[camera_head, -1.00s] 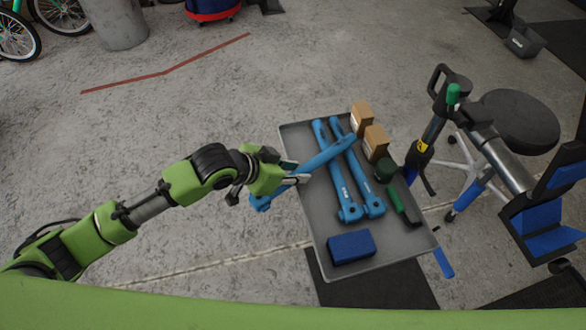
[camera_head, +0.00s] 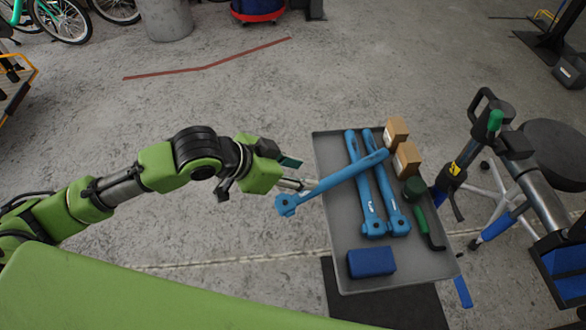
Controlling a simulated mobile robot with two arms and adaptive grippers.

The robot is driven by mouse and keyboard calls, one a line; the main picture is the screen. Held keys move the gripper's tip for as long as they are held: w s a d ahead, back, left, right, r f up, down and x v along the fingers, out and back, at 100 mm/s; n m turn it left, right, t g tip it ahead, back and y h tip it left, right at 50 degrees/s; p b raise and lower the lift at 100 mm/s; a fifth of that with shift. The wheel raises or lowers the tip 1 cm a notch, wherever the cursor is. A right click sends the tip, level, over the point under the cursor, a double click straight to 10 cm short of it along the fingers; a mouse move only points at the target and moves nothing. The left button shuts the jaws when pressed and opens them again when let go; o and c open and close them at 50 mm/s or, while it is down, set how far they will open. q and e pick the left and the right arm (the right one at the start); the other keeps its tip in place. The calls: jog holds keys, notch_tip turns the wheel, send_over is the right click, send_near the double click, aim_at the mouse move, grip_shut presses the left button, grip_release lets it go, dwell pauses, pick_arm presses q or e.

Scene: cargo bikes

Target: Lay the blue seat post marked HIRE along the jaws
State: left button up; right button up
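Three blue seat posts are at the grey tray (camera_head: 345,262). One post (camera_head: 335,180) lies slanted across the other two, its lower-left end sticking out past the tray's left rim. The left lying post (camera_head: 362,190) and the right lying post (camera_head: 386,190) lie side by side, with small white markings too small to read. I cannot tell which post says HIRE. My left gripper (camera_head: 295,173) is left of the slanted post with its fingers apart; its lower fingertip is close to the post, and contact is unclear. Blue-faced jaws (camera_head: 562,284) show at the right edge. My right gripper is out of view.
The tray also holds two cardboard boxes (camera_head: 407,160), a blue block (camera_head: 371,262), a dark green round item (camera_head: 414,189) and a green-handled tool (camera_head: 422,220). A black stool (camera_head: 553,150) and a black stand (camera_head: 468,150) are at right. Floor left of the tray is clear.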

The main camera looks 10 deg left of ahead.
pick_arm(q)
jog(key=shift+v, duration=1.15)
